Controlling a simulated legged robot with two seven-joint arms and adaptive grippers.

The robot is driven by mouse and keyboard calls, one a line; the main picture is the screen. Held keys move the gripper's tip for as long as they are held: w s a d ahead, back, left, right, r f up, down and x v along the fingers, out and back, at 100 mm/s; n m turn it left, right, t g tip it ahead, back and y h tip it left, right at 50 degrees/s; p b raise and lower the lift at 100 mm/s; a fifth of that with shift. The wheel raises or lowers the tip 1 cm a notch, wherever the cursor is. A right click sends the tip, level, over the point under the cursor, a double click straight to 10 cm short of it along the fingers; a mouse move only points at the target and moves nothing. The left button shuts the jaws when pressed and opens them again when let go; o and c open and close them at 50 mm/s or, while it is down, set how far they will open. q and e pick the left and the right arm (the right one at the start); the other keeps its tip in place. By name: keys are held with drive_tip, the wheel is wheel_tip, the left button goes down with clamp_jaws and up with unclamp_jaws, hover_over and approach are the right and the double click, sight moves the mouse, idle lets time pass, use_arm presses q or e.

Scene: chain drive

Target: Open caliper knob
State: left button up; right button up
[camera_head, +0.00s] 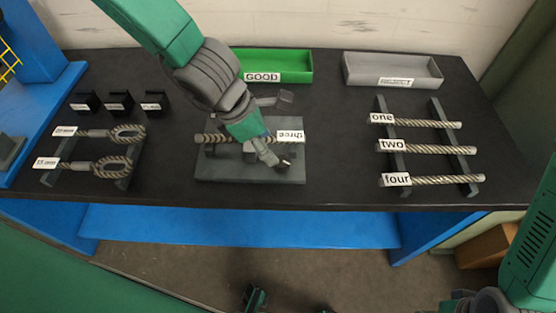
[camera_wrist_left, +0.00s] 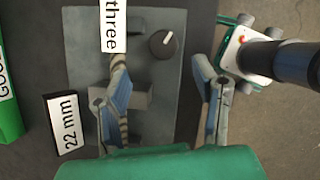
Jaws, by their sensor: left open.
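The caliper knob (camera_wrist_left: 164,43) is a round dark dial with a white pointer mark, on the grey caliper plate (camera_wrist_left: 150,20). The plate also shows in the head view (camera_head: 210,172). A rope labelled three (camera_head: 290,136) lies across it; its label also shows in the left wrist view (camera_wrist_left: 113,25). My left gripper (camera_head: 266,150) is above the plate, with open, empty fingers. In the left wrist view the left gripper (camera_wrist_left: 160,75) has one finger over the rope and one beyond the plate's edge; the knob appears ahead, between their lines.
A green GOOD tray (camera_head: 300,63) and a grey tray (camera_head: 415,70) stand at the back. Ropes on a rack (camera_head: 390,163) lie right. Looped ropes (camera_head: 120,165) and small black blocks (camera_head: 118,103) lie left. A 22 mm block (camera_wrist_left: 62,122) is beside the plate.

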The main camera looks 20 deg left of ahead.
sight(283, 159)
use_arm(q)
drive_tip(key=d+f, duration=0.2)
drive_tip(key=w+d+f, duration=0.1)
drive_tip(key=d+f, duration=0.1)
drive_tip(key=f, duration=0.1)
drive_tip(key=shift+w+d+f+b, duration=0.1)
drive_tip(key=shift+d+f+b, duration=0.1)
drive_tip(key=shift+b, duration=0.2)
drive_tip(key=shift+a+f, duration=0.15)
drive_tip(key=shift+f, duration=0.1)
drive_tip(key=shift+w+a+f, duration=0.1)
drive_tip(key=shift+a+f, duration=0.2)
drive_tip(key=shift+a, duration=0.8)
drive_tip(key=shift+d, duration=0.45)
drive_tip(key=c, duration=1.1)
drive_tip(key=shift+d+r, duration=0.15)
drive_tip(key=shift+d, duration=0.4)
drive_tip(key=shift+c, duration=0.2)
drive_tip(key=shift+w+a, duration=0.15)
drive_tip(key=shift+a, duration=0.15)
use_arm(e)
drive_tip(key=shift+w+d+f, duration=0.1)
drive_tip(key=shift+d+f, duration=0.5)
drive_tip(key=shift+f, duration=0.2)
